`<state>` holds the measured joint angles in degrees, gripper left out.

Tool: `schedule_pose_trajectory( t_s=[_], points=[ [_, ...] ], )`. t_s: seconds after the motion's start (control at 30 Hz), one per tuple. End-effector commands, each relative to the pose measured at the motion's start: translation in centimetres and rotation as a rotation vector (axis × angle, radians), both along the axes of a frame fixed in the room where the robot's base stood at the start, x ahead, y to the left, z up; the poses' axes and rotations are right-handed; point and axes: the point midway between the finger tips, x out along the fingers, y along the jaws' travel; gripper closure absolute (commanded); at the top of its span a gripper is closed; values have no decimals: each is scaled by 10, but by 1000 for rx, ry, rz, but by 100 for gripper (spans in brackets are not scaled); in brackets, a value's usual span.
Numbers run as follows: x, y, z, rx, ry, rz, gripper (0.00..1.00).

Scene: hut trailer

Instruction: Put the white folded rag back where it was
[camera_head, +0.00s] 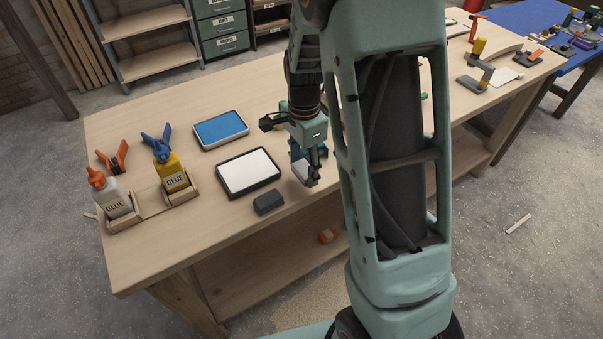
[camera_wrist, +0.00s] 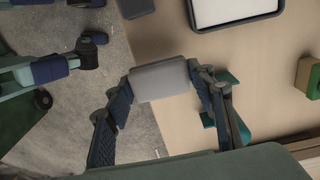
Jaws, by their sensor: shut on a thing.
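My gripper (camera_head: 309,172) is near the front edge of the workbench, right of the black-rimmed tray with a white surface (camera_head: 254,188). It is shut on the white folded rag, a pale flat bundle (camera_wrist: 160,80) between the two fingers in the wrist view. In the head view only a pale piece of the rag (camera_head: 300,170) shows beside the fingers. In the wrist view the rag overlaps the bench edge, partly over bench and partly over floor. I cannot tell its height above the bench.
A dark grey block (camera_head: 268,202) lies by the bench edge. A blue-surfaced tray (camera_head: 230,143) lies behind the black-rimmed one. Two glue bottles (camera_head: 111,196) (camera_head: 171,172) stand in wooden holders at left. A teal object (camera_wrist: 229,77) is beside the right finger. My arm hides the middle bench.

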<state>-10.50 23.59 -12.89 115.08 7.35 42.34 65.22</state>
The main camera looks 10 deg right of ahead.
Motion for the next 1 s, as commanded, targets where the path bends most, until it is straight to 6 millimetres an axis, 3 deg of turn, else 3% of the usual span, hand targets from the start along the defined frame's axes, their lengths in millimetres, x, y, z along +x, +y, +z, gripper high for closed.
schedule_pose_trajectory(
  t_s=[0.13, 0.33, 0.7, 0.73, 0.87, 1.0],
  points=[
    [4, 5, -8, 1, 1, 1, 73],
    [4, 4, -36, 0, 1, 0, 73],
    [4, 4, -41, 0, -1, 1, 73],
    [4, 4, -41, 0, -1, 1, 48],
    [4, 4, -40, 0, -1, 1, 34],
    [4, 4, -40, 0, -1, 1, 33]
  ],
)
